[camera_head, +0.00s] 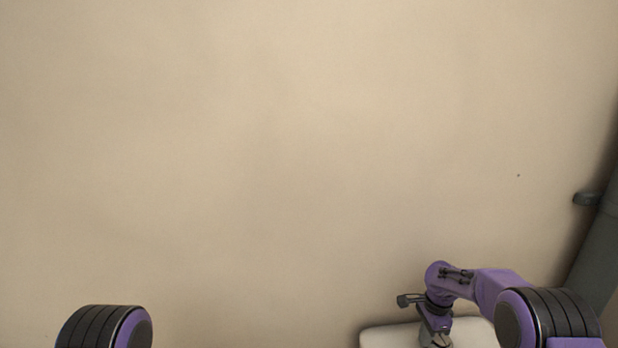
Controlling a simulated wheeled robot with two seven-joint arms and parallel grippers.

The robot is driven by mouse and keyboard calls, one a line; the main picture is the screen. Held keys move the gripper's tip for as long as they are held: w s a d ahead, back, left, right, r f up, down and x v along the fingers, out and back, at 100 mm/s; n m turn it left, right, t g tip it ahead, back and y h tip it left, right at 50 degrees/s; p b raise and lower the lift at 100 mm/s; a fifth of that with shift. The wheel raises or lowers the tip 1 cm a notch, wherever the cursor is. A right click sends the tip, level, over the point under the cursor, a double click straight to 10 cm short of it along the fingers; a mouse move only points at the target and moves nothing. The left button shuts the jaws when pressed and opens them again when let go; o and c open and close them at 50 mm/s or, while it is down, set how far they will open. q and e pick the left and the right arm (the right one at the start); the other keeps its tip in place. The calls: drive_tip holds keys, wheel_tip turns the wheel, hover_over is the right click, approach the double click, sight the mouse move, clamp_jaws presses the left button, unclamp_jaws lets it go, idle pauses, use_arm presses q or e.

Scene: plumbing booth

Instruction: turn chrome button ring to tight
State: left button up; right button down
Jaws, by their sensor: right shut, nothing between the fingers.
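My right gripper (437,341) shows at the bottom edge, right of the middle, pointing down. It is shut and empty, and its tips are at or past the frame's edge. It is in front of or over a white rounded surface (385,339), cut off by the bottom edge; I cannot tell if they touch. No chrome button ring can be made out; it may be hidden behind the gripper or out of frame. Of my left arm only a black and purple joint shows at bottom left; the left gripper is out of view.
A plain beige wall (270,150) fills most of the view. A dark grey pipe or post (597,245) runs along the right edge, with a small dark fitting (586,199) on it. The space between my two arms looks clear.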

drive_tip(key=shift+w+f, duration=0.1)
drive_tip(key=shift+w, duration=0.1)
drive_tip(key=shift+a, duration=0.3)
wheel_tip(320, 180, up, 6)
drive_tip(key=p, duration=0.5)
drive_tip(key=shift+w+d, duration=0.1)
